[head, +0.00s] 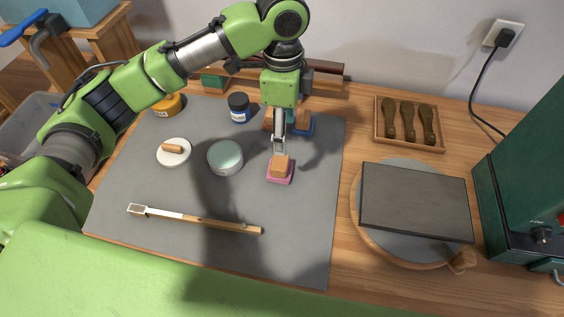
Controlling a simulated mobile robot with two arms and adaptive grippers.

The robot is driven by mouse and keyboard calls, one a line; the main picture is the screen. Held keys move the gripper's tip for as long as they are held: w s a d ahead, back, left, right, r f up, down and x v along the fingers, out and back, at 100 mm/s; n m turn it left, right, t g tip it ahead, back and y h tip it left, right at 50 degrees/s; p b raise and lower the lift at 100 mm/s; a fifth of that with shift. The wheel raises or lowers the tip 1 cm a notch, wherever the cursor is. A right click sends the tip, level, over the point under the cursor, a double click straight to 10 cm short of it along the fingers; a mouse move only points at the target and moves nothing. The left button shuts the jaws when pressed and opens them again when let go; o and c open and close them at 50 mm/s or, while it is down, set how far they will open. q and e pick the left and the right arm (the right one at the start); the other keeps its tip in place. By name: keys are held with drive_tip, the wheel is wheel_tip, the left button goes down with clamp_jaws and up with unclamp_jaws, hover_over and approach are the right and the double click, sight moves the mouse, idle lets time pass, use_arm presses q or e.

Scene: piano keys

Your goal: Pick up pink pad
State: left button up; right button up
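The pink pad (279,177) has a wooden block handle (281,163) on its top. It sits on the grey mat (310,220), right of the mat's middle. My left gripper (280,150) points down at the wooden handle, its fingertips at or just above the handle's top. Its fingers look close together, but whether they grip the handle cannot be told. My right gripper is not in view.
A round tin (225,157) is left of the pink pad. A dark jar (239,107) stands farther back. A wooden stick (195,219) lies in front. A dark slab (415,201) is at right.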

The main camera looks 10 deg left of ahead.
sight(281, 162)
use_arm(q)
drive_tip(key=f, duration=0.7)
drive_tip(key=shift+w+a+f+p, duration=0.15)
drive_tip(key=shift+a+f+p, duration=0.15)
drive_tip(key=shift+f, duration=0.1)
wheel_tip(281, 162, down, 4)
drive_tip(key=shift+a+f+p, duration=0.1)
drive_tip(key=shift+p, duration=0.4)
drive_tip(key=shift+f, duration=0.5)
drive_tip(key=c, duration=1.2)
